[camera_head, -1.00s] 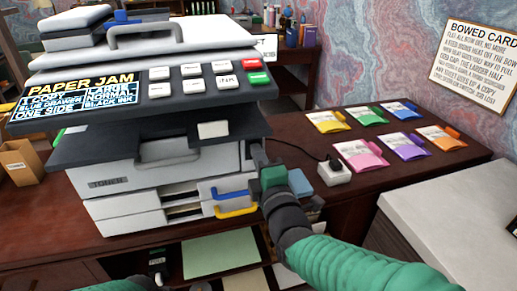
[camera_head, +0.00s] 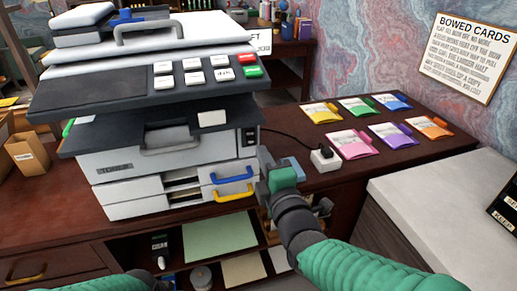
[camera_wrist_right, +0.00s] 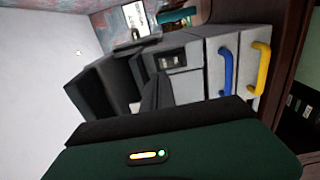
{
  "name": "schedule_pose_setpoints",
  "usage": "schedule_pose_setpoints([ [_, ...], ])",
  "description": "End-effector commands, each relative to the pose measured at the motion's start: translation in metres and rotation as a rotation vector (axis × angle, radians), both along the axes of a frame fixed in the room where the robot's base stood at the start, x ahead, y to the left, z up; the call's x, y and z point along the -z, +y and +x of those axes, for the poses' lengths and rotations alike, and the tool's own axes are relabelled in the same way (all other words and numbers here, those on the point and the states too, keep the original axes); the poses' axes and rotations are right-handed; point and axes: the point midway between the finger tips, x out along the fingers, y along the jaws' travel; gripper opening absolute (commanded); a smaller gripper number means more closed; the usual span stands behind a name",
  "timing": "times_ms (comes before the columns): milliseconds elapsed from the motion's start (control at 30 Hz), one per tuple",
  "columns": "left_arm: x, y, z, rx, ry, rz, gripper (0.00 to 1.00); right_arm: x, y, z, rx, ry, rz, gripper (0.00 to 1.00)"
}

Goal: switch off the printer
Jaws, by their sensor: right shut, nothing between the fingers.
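The printer (camera_head: 150,165) stands on the desk, a large grey and white machine with a dark control panel. Its display (camera_head: 90,93) is dark and blank. A small dark switch (camera_head: 250,137) is on the right of its front; it also shows in the right wrist view (camera_wrist_right: 172,60). My right gripper (camera_head: 264,157) is shut and empty, just below and to the right of the switch, apart from it. In the right wrist view its dark fingers (camera_wrist_right: 155,95) point toward the printer front. Only a green sleeve of my left arm shows at the bottom edge; its gripper is not visible.
Blue (camera_head: 232,175) and yellow (camera_head: 230,194) drawer handles stick out below the switch. A white socket block (camera_head: 325,159) with a black plug and cord sits right of the printer. Several coloured packets (camera_head: 355,144) lie beyond it. A pale counter (camera_head: 420,190) is at the right.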

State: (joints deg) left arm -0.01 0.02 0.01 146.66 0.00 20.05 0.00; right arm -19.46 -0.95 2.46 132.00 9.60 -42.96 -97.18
Motion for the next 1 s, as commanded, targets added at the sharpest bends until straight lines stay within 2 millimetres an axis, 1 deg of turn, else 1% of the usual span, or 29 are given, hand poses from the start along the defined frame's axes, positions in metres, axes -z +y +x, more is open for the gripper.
schedule_pose_setpoints([
  [33, -0.003, 0.0, 0.0, 0.0, 0.0, 0.0, 0.36, -0.004, -0.003, -0.01, 0.0, -0.002, 0.001, 0.0],
  [200, -0.008, 0.0, 0.0, 0.0, 0.0, 0.0, 0.36, -0.008, -0.01, -0.041, -0.002, -0.004, -0.001, 0.0],
  [333, -0.01, 0.0, 0.0, 0.0, 0.0, 0.0, 0.36, -0.009, -0.014, -0.055, -0.001, -0.002, 0.0, 0.0],
  [467, -0.01, 0.0, 0.0, 0.0, 0.0, 0.0, 0.36, -0.008, -0.016, -0.06, -0.001, 0.0, -0.001, 0.0],
  [867, -0.01, 0.0, 0.0, 0.0, 0.0, 0.0, 0.36, -0.006, -0.016, -0.059, -0.001, 0.004, 0.002, 0.0],
  [933, -0.01, 0.0, 0.0, 0.0, 0.0, 0.0, 0.36, 0.004, -0.019, -0.057, 0.004, 0.049, 0.029, 0.0],
  [967, -0.01, 0.0, 0.0, 0.0, 0.0, 0.0, 0.36, 0.014, -0.023, -0.056, 0.009, 0.09, 0.055, 0.0],
  [1000, -0.01, 0.0, 0.0, 0.0, 0.0, 0.0, 0.36, 0.032, -0.029, -0.054, 0.023, 0.169, 0.108, 0.0],
])
